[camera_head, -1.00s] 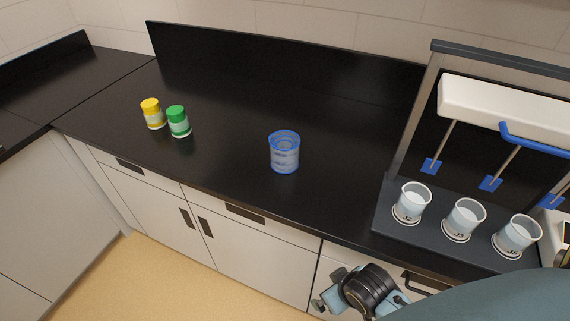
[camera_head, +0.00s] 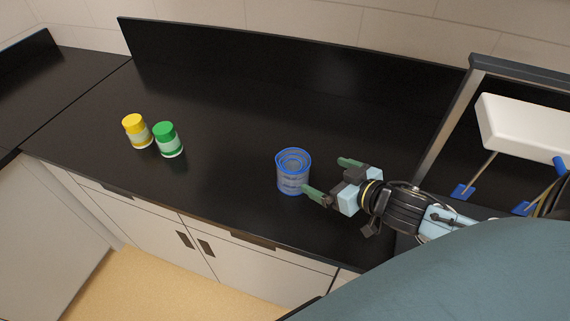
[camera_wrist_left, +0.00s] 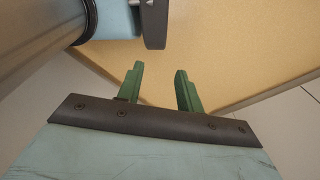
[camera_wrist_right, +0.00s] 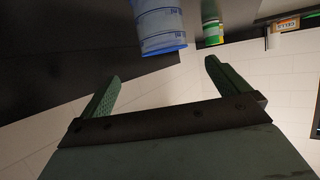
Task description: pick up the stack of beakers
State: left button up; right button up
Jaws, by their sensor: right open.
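The stack of beakers (camera_head: 292,178), clear with blue rims nested together, stands upright on the black counter in the head view. It also shows at the top of the right wrist view (camera_wrist_right: 160,22), beyond the fingertips. My right gripper (camera_head: 332,179) is open and empty, just to the right of the stack. Its near green fingertip looks close to the stack's lower right side; I cannot tell whether it touches. My left gripper (camera_wrist_left: 158,75) shows only in its own wrist view, open and empty, with the floor beyond it.
A yellow-capped jar (camera_head: 137,131) and a green-capped jar (camera_head: 167,140) stand to the left on the counter (camera_head: 220,120). The counter between the jars and the stack is clear.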

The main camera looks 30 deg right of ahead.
aim_at(306, 169)
jog(key=shift+x, duration=3.95)
jog(key=x, duration=0.4)
jog(key=shift+w+a+f, duration=0.2)
jog(key=shift+w+a, duration=0.1)
jog(key=shift+a, duration=0.05)
pick_arm(q)
jog(key=shift+s, duration=0.5)
jog(key=shift+s, duration=0.1)
pick_arm(e)
jog(key=shift+c, duration=0.6)
jog(key=c, duration=0.9)
